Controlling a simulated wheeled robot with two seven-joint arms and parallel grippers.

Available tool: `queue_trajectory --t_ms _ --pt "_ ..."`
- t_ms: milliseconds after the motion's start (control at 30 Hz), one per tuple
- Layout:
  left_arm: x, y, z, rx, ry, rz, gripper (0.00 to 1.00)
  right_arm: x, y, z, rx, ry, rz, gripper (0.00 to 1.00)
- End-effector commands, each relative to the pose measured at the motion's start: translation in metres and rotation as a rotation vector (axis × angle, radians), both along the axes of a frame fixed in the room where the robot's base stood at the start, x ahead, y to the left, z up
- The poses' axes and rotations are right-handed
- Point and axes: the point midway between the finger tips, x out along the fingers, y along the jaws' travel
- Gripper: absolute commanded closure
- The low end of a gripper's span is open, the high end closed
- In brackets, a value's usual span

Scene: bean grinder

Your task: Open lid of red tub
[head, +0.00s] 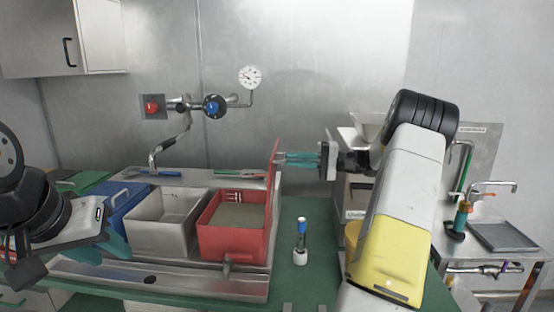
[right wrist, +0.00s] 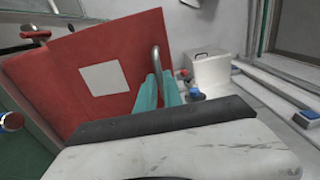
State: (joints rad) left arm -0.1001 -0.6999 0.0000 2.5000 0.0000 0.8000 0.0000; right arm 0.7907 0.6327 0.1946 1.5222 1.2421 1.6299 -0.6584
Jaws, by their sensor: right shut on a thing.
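The red tub (head: 231,246) stands in the metal sink unit, with a dull grey-green surface inside it. Its red lid (head: 273,165) stands upright at the tub's right edge, so the top of the tub is open. In the right wrist view the lid (right wrist: 130,92) shows a white square and a metal handle (right wrist: 156,60). My right gripper (head: 284,158) has its teal fingers shut on the lid handle; the fingers also show in the right wrist view (right wrist: 158,90). My left gripper (head: 112,243) hangs at the far left, in front of the blue tub; its finger gap is unclear.
A grey tub (head: 165,247) and a blue tub (head: 118,212) stand left of the red one. A blue-capped bottle (head: 301,245) stands on the green counter to the right. A tap (head: 168,146) and valves are on the wall behind.

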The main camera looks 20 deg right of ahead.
Motion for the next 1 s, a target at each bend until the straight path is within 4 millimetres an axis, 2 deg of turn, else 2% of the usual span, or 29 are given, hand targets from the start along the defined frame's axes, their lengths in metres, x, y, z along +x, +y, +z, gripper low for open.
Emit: queue_trajectory --t_ms 33,367,400,467,500,1000 --pt "0.0 0.0 0.0 0.0 0.0 0.0 0.64 -0.0014 0.0011 -0.0136 -0.01 0.026 0.003 1.0" --pt "0.0 0.0 0.0 0.0 0.0 0.0 0.64 -0.0015 0.0012 -0.0141 -0.009 0.027 0.003 1.0" --pt "0.0 0.0 0.0 0.0 0.0 0.0 0.64 -0.0016 0.0014 -0.014 -0.009 0.027 0.004 0.8" --pt "0.0 0.0 0.0 0.0 0.0 0.0 0.64 -0.0017 0.0015 -0.0134 -0.01 0.026 0.005 0.69" --pt "0.0 0.0 0.0 0.0 0.0 0.0 0.64 -0.0017 0.0016 -0.0128 -0.01 0.025 0.005 0.67" --pt "0.0 0.0 0.0 0.0 0.0 0.0 0.64 -0.0018 -0.0008 -0.008 -0.009 0.016 0.004 0.67"
